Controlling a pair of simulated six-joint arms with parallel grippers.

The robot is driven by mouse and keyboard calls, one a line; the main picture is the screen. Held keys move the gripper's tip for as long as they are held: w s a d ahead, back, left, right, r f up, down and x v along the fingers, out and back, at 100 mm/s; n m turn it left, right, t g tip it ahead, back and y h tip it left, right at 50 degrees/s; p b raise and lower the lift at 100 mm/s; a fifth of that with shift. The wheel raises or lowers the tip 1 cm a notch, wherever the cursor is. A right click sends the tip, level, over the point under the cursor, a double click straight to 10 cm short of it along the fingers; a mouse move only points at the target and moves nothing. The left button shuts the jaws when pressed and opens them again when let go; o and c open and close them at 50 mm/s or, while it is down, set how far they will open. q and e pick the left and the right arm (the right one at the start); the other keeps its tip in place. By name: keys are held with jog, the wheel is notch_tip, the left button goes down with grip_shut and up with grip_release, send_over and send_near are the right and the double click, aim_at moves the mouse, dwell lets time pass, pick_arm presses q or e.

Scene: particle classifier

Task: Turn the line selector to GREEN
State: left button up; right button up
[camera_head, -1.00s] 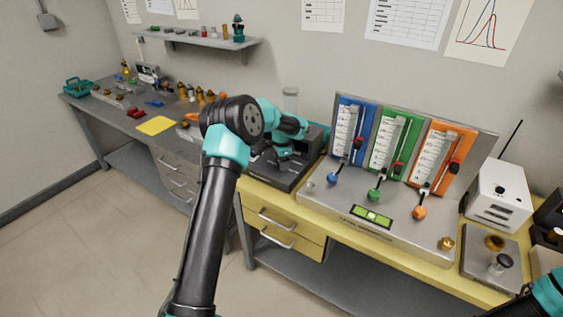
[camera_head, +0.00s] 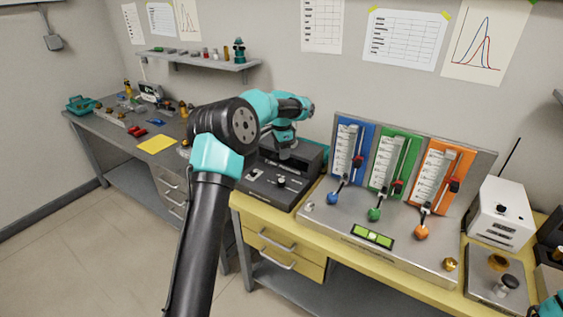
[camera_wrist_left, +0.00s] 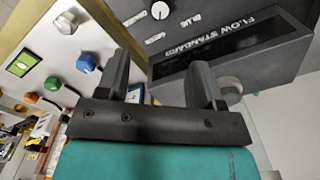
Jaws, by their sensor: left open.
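The knob shows in the head view (camera_head: 281,182) and at the top edge of the left wrist view (camera_wrist_left: 160,10).
Right of the box stands a metal panel (camera_head: 330,222) with blue, green and orange flow meters, each with a knob before it. A white box (camera_head: 499,212) stands farther right. A grey bench (camera_head: 112,137) with small parts is at left. The yellow bench's front strip is clear.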

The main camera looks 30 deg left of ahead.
pick_arm(q)
notch_tip(320, 180, up, 2)
jog(key=shift+r, duration=0.25)
dwell(0.4)
